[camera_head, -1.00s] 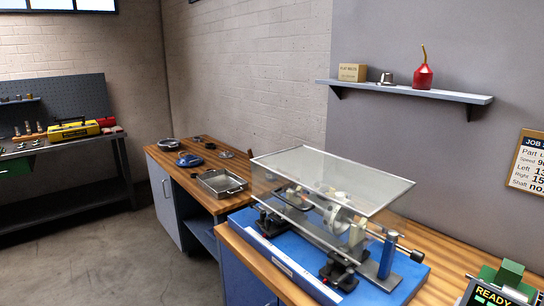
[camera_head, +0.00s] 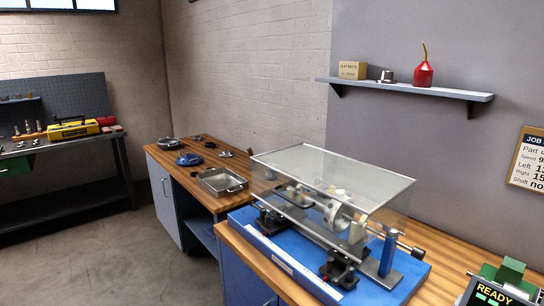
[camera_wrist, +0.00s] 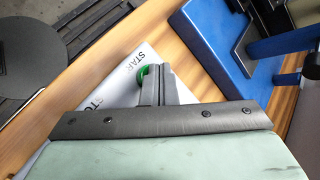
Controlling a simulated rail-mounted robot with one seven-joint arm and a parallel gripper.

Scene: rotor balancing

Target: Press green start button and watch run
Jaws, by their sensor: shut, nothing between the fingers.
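My gripper (camera_wrist: 158,90) shows in the wrist view with its fingers closed together and nothing between them. The green start button (camera_wrist: 146,75) is right at the fingertips, on a pale panel (camera_wrist: 110,75) lettered "STAR", with the rest cut off. The fingers hide part of the button, and I cannot tell whether they touch it or press it in. "STO" lettering shows beside the hand; no stop button is visible. In the head view, the balancing machine (camera_head: 290,265) has its clear cover (camera_head: 330,170) down over the rotor (camera_head: 338,213). A display (camera_head: 490,295) reads "READY" in the lower right corner.
The machine's blue base (camera_wrist: 215,45) lies just beyond the panel in the wrist view. A metal tray (camera_head: 222,182) is on the bench to the left. A shelf (camera_head: 405,88) with a red oil can (camera_head: 424,75) and a job board (camera_head: 528,160) are on the wall.

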